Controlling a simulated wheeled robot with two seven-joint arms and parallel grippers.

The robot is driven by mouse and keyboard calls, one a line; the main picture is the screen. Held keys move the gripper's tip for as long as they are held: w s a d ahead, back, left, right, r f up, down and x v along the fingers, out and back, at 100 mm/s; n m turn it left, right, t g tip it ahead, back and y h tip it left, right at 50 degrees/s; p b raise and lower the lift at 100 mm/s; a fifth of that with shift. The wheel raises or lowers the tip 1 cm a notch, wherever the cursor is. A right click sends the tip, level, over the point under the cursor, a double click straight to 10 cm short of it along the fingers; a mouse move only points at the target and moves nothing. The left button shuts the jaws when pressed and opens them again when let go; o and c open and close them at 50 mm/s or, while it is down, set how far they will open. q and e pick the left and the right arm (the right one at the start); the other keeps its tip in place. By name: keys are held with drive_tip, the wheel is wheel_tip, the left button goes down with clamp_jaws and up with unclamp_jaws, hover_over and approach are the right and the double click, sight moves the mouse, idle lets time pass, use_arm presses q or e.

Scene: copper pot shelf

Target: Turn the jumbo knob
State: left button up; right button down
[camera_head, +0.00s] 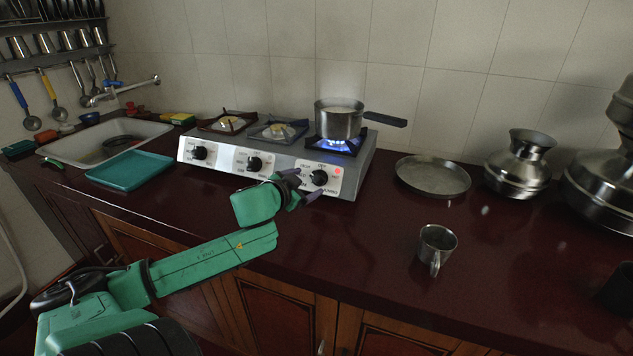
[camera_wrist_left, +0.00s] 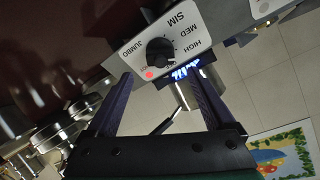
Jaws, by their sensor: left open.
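The jumbo knob (camera_head: 319,177) is the black right-hand knob on the stove front, on a white plate beside a lit red light. In the left wrist view the knob (camera_wrist_left: 160,52) is ringed by the words SIM, MED, HIGH and JUMBO; its exact pointer direction is hard to tell. My left gripper (camera_head: 300,188) is at the stove front, just left of and in front of this knob. In the wrist view its dark fingers (camera_wrist_left: 159,80) are spread, with the knob beyond the tips and between them, apparently not touched. My right gripper is not in view.
A blue flame burns under a steel pot (camera_head: 339,122) on the right burner; its dark handle (camera_head: 386,119) sticks out right. The stove (camera_head: 228,160) has two other knobs. A plate (camera_head: 433,176) and a steel mug (camera_head: 437,244) stand right. The counter before the stove is clear.

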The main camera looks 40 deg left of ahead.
sight(315, 179)
use_arm(q)
drive_tip(key=b+x, duration=0.1)
drive_tip(key=x, duration=0.4)
drive_tip(key=shift+w+a, duration=0.1)
drive_tip(key=shift+w+f, duration=0.1)
drive_tip(key=shift+w, duration=0.15)
drive_tip(key=shift+w+a+f, duration=0.15)
drive_tip(key=shift+w+f, duration=0.1)
drive_tip(key=shift+w, duration=0.2)
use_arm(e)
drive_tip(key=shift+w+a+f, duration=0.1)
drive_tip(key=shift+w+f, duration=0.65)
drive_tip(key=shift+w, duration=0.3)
